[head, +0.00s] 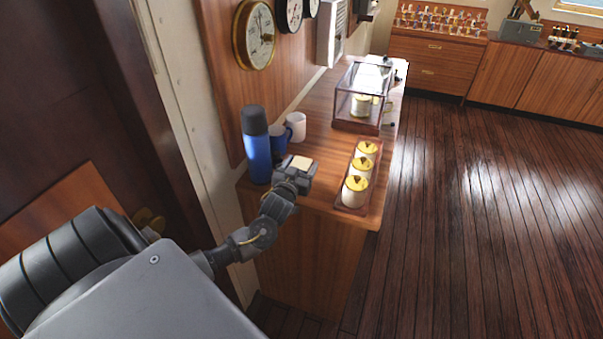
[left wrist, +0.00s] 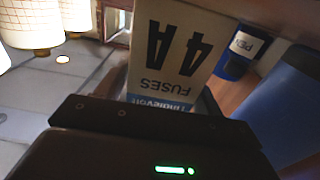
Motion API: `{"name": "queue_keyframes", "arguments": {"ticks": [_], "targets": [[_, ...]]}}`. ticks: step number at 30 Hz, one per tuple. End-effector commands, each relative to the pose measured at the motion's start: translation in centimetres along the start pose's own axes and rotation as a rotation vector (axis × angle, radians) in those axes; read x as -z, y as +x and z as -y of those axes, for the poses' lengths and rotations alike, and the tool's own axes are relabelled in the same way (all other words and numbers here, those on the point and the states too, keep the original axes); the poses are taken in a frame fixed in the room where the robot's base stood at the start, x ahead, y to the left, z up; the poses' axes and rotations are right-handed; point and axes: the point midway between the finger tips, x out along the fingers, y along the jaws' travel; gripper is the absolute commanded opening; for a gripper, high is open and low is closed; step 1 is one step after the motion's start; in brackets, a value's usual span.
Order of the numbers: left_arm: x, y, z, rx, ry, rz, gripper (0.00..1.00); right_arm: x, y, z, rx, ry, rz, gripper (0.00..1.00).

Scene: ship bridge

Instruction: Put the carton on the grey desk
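The carton (head: 301,162) is a small box with a cream top, held at my left gripper (head: 300,170) over the near end of a wooden counter. In the left wrist view, which is upside down, the carton (left wrist: 178,45) is white with a blue band and reads "FUSES 4A". It stands between the fingers of my left gripper (left wrist: 168,98), which appears shut on it. The fingertips are mostly hidden. I cannot tell whether the carton touches the counter. No grey desk can be made out. My right gripper is not in view.
Wall gauges (head: 256,36) hang above. The wooden floor (head: 470,200) at right is clear.

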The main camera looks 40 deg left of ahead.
Motion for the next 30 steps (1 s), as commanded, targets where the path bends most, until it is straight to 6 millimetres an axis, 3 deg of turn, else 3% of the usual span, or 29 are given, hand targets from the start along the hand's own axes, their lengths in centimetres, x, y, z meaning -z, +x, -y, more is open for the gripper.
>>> {"name": "queue_keyframes", "arguments": {"ticks": [2,11,23,27,30], "targets": [[0.0,0.0,0.0,0.0,0.0,0.0,0.56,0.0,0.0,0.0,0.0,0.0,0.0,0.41],[0.1,0.0,0.0,0.0,-0.001,-0.002,0.17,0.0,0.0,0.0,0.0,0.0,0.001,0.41],[1.2,0.0,0.0,0.0,-0.001,-0.005,0.17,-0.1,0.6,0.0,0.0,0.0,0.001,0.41],[3.4,-0.1,-0.1,-0.001,-0.002,-0.008,0.17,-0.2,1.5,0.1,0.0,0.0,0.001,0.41],[5.3,-1.9,-0.6,-0.003,-0.005,-0.007,0.17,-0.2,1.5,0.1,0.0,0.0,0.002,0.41]]}}
